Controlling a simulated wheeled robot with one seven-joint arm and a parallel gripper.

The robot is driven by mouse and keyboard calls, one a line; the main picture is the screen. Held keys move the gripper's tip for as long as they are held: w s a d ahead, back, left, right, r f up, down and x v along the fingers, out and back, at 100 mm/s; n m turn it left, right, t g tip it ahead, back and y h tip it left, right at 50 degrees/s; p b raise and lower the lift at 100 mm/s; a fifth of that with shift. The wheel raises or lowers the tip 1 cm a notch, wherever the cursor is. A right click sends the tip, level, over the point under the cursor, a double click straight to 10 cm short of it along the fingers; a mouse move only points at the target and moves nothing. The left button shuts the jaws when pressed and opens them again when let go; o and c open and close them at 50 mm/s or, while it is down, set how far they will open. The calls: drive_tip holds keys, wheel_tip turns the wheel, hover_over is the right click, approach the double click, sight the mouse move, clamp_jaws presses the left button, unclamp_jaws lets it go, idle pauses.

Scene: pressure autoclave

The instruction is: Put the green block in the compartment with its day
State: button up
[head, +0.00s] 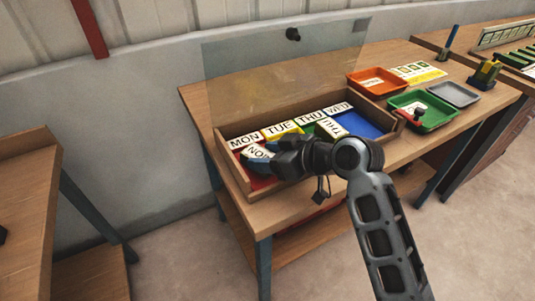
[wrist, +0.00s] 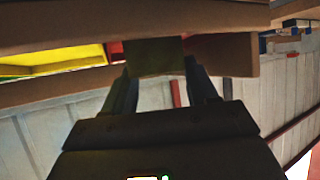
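A wooden sorting box (head: 236,178) stands on the bench. Its compartments are labelled MON, TUE, THU and WED from left to right, with red, yellow, green and blue floors. My gripper (head: 260,156) is at the red MON compartment (head: 257,182), at the box's near left. A block with a white label that seems to read MON (head: 258,151) shows at the fingertips. In the wrist view a dark green block (wrist: 155,57) sits between the fingers of my gripper (wrist: 158,72). Its underside is hidden, so I cannot tell whether it touches the floor.
A THU-labelled piece (head: 331,127) lies tilted by the green compartment. An orange tray (head: 363,92), a green tray (head: 436,124) with a red object, and a grey tray (head: 457,95) stand to the right. A clear panel (head: 225,70) rises behind the box.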

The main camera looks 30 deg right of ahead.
drive_tip(key=o, duration=0.4)
drive_tip(key=shift+o, duration=0.2)
drive_tip(key=shift+r, duration=0.1)
drive_tip(key=v, duration=1.2)
drive_tip(key=s+a+f+m+t+h, duration=0.1)
drive_tip(key=s+f+m+h, duration=0.4)
drive_tip(key=s+f, duration=0.7)
drive_tip(key=s+a+r+t, duration=0.1)
drive_tip(key=s+r, duration=0.3)
drive_tip(key=s, duration=0.5)
drive_tip(key=s+a+r+t, duration=0.1)
drive_tip(key=s+a+r, duration=0.2)
drive_tip(key=s, duration=0.7)
drive_tip(key=shift+r+t, duration=0.4)
drive_tip(key=shift+r, duration=0.5)
